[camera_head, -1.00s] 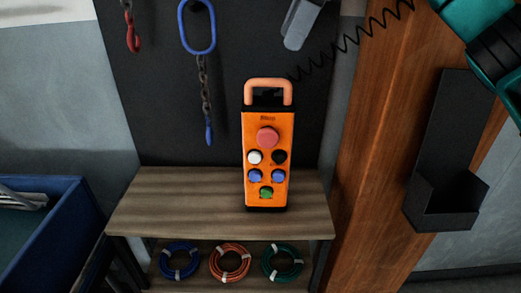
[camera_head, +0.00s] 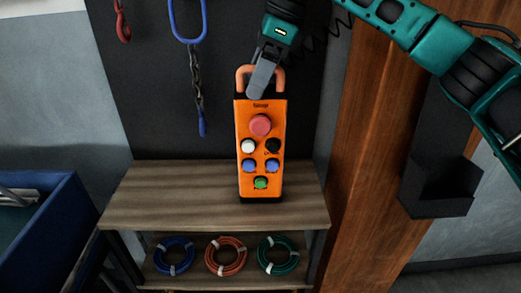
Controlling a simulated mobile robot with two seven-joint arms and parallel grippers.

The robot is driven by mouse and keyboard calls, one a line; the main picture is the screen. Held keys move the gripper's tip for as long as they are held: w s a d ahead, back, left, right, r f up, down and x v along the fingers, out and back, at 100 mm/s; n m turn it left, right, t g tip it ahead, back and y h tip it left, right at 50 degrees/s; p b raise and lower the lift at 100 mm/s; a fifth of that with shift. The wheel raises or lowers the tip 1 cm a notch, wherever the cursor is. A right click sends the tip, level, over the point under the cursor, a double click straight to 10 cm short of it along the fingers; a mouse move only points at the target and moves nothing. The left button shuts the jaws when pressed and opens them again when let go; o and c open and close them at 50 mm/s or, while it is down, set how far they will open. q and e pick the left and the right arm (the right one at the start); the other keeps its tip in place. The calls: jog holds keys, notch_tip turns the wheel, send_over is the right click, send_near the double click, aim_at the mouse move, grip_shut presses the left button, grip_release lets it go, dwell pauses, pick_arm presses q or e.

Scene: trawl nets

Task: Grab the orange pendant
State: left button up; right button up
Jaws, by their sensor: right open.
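The orange pendant (camera_head: 262,152) stands upright on the wooden shelf top in the head view. It has a large red button, several smaller white, black, blue and green buttons, and a loop handle (camera_head: 241,76) at its top. My right gripper (camera_head: 262,77) reaches in from the upper right and is open. Its grey fingers are at the handle, and the near finger covers part of the loop. I cannot tell whether it touches the handle. My left gripper is not in view.
The wooden shelf (camera_head: 150,205) holds blue, orange and green cable coils (camera_head: 277,255) below. A blue bin (camera_head: 62,235) stands at left. A chain with a blue link (camera_head: 188,20) and a red hook (camera_head: 123,25) hang behind. A wooden post (camera_head: 375,140) and black holder (camera_head: 440,190) are at right.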

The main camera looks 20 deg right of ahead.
jog(key=shift+a+f, duration=0.15)
jog(key=shift+f, duration=0.15)
grip_shut()
dwell(0.6)
jog(key=shift+r, duration=0.15)
